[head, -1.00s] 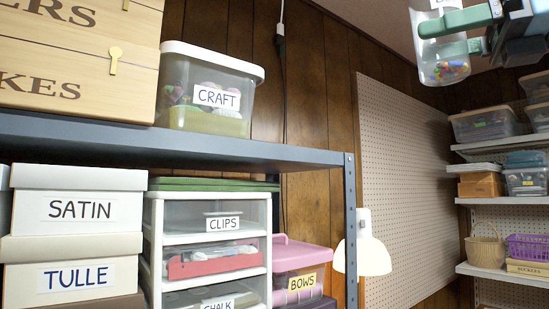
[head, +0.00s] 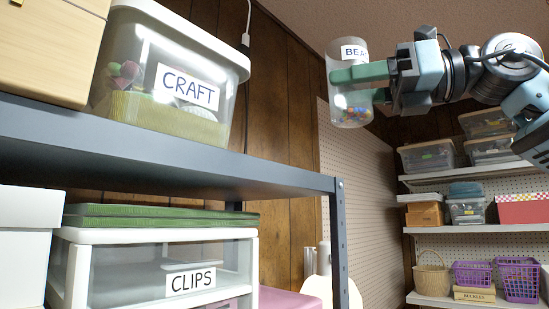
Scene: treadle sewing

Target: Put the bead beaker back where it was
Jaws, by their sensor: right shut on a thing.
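The bead beaker (head: 351,109) is a clear cylinder with a white label, partly covered, and colourful beads in its lower part. It is upright in the air, to the right of the near shelf's corner post in the picture. My right gripper (head: 362,82) reaches in from the right. Its green fingers are closed around the beaker's side. My left gripper is not in view.
The metal shelf (head: 200,163) holds a clear CRAFT box (head: 172,82) and a wooden box (head: 52,45); its right end is bare. Below are a CLIPS drawer unit (head: 160,276) and green flat items (head: 160,217). Wall shelves (head: 470,232) with bins and baskets stand at right.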

